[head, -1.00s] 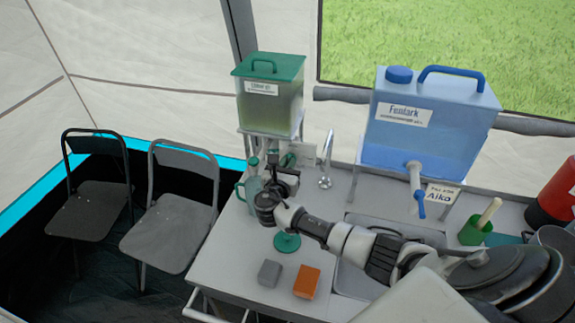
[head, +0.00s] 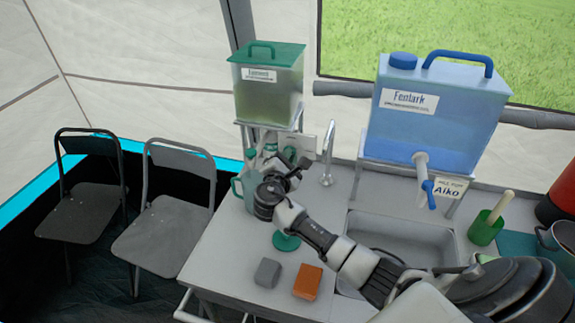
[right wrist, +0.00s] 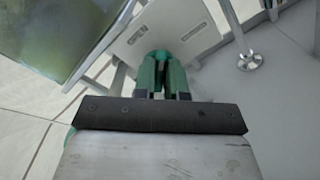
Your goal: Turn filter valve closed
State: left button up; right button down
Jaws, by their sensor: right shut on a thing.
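The filter is a clear tank with a green lid (head: 268,85), on a stand at the back left of the counter. Its green valve (right wrist: 161,66) shows in the right wrist view as green parts with a rounded top, just ahead of the dark gripper body. My right gripper (head: 287,165) is just below the tank and is shut on the valve. The gripper hides most of the valve in the head view, so I cannot tell the handle's exact angle. My left gripper is not in view.
A teal mug (head: 244,188) stands close left of my right gripper. A metal faucet (head: 328,155) rises to its right. A grey block (head: 267,273) and an orange block (head: 308,281) lie in front. The blue Fentark tank (head: 435,110) stands behind the sink (head: 400,235).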

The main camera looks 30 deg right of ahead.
jog(key=shift+f+m+b, duration=0.15)
jog(key=shift+m+b, duration=1.85)
jog(key=shift+m, duration=0.2)
jog(key=shift+f+m+b, duration=0.1)
jog(key=shift+m+b, duration=1.9)
jog(key=shift+m, duration=0.2)
jog(key=c, duration=1.2)
grip_release()
jog(key=b+v, duration=0.1)
jog(key=v, duration=0.9)
jog(key=shift+s+a+b, duration=0.25)
jog(key=shift+a+b, duration=0.05)
jog(key=shift+b, duration=0.05)
